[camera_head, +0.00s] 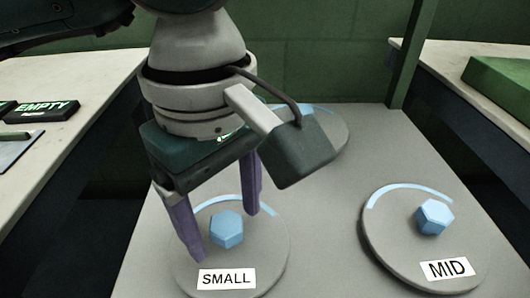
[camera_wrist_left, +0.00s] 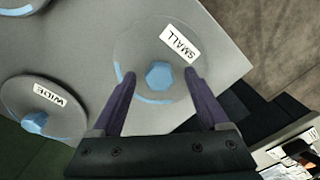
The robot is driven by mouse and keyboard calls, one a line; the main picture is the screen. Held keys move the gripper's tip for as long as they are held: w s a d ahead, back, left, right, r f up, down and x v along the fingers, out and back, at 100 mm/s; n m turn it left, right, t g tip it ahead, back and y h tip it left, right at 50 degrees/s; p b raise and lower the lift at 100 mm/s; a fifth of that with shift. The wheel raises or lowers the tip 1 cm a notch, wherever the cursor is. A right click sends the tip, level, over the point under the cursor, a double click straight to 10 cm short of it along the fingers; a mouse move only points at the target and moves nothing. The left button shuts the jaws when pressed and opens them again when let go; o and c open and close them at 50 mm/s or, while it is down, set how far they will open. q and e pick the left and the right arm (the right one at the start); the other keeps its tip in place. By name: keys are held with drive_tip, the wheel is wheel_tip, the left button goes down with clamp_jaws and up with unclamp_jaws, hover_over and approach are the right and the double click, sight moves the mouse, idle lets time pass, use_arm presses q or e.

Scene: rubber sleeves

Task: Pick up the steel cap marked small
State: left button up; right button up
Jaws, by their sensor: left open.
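The steel cap marked small is a round grey disc (camera_head: 262,255) with a blue hexagonal knob (camera_head: 227,229) and a white SMALL label (camera_head: 226,279). It lies on the grey table at the front. My left gripper (camera_head: 226,237) is open with its purple fingers pointing down, one on each side of the knob. In the left wrist view the open fingers (camera_wrist_left: 159,76) reach toward the knob (camera_wrist_left: 158,75) with a gap on both sides. I cannot tell the exact height of the fingertips. My right gripper is not in view.
A cap labelled MID (camera_head: 380,246) lies at the right. Another cap (camera_head: 335,140) is partly hidden behind my left gripper; a cap labelled WIDE (camera_wrist_left: 62,122) shows in the wrist view. A side counter at the left holds an EMPTY sign (camera_head: 42,110). A green post (camera_head: 412,55) stands behind.

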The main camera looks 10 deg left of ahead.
use_arm(q)
clamp_jaws()
idle(0.6)
idle(0.8)
